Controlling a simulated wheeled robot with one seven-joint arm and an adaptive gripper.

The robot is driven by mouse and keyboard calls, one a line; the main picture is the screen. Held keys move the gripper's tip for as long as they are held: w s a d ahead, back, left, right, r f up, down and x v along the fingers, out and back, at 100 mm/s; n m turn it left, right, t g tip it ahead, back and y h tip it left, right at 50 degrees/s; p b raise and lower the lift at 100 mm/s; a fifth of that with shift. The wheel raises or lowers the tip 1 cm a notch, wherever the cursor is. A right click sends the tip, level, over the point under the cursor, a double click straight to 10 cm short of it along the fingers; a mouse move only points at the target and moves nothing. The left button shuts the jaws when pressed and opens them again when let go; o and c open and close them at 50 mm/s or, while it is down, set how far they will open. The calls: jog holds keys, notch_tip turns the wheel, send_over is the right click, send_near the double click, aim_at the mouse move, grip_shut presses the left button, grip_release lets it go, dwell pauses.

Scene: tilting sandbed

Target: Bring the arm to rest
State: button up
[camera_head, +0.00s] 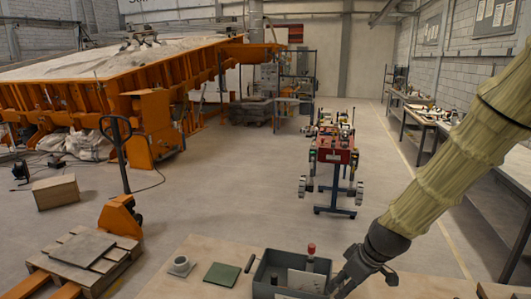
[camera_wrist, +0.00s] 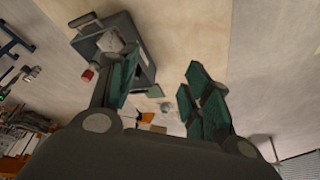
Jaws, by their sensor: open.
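My arm, in a pale ribbed sleeve, comes down from the right in the head view. The grey bin (camera_wrist: 150,72) lies behind the left finger there. Whether a finger touches the bin is not clear.
The bin holds a red-topped item (camera_head: 311,250) and a pale plate (camera_head: 306,281). A grey cup (camera_head: 180,266), a green square (camera_head: 222,274) and a small dark item (camera_head: 250,263) lie left of it. A red cart (camera_head: 333,152) stands on open floor beyond; an orange sandbed (camera_head: 150,115) stands left.

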jog(key=s+d+f+m+g+h, duration=0.15)
jog(key=s+f, duration=0.25)
jog(key=f, duration=0.6)
jog(key=s+f+m+h, duration=0.15)
jog(key=s+f, duration=0.25)
jog(key=f, duration=0.5)
jog(key=s+f+m+g, duration=0.1)
jog(key=s+f+m, duration=0.2)
jog(key=s+f, duration=0.7)
jog(key=s+f+m+g, duration=0.15)
jog(key=s+f, duration=0.45)
jog(key=s, duration=0.8)
notch_tip(320, 180, down, 13)
jog(key=b, duration=1.2)
jog(key=shift+m+t+b, duration=0.3)
jog(key=shift+m+b, duration=0.1)
jog(key=shift+m, duration=0.05)
jog(key=shift+d+r, duration=0.1)
